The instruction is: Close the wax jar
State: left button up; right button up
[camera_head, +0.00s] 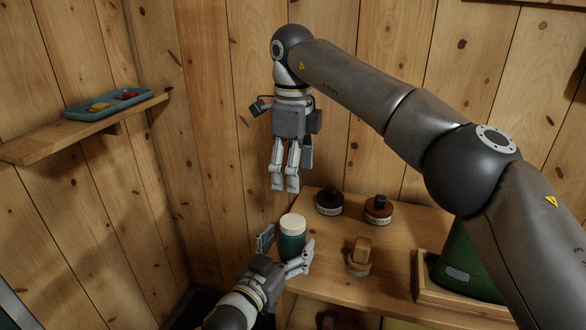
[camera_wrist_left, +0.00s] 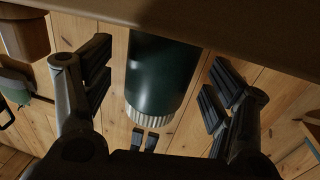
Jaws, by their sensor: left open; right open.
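The wax jar (camera_head: 291,245) appears to be the dark green jar at the shelf's left end, standing upright with a cream lid (camera_head: 292,224) on top. Whether the lid is screwed tight cannot be told. My left gripper (camera_head: 286,247) is open, one finger on each side of the jar. In the left wrist view the jar body (camera_wrist_left: 163,75) and the ribbed lid edge (camera_wrist_left: 150,117) show between its fingers, with gaps on both sides. My right gripper (camera_head: 284,187) is open and empty, pointing down above the lid. Its fingertips (camera_wrist_left: 144,140) show beyond the lid in the left wrist view.
A black-lidded jar (camera_head: 329,202), a brown jar (camera_head: 378,210) and a wooden brush (camera_head: 360,258) stand right of the jar on the wooden shelf (camera_head: 330,285). A green container (camera_head: 468,262) sits further right. A blue tray (camera_head: 103,104) rests on the left wall shelf.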

pick_arm(q)
jog(key=v, duration=1)
jog(key=shift+s, duration=0.15)
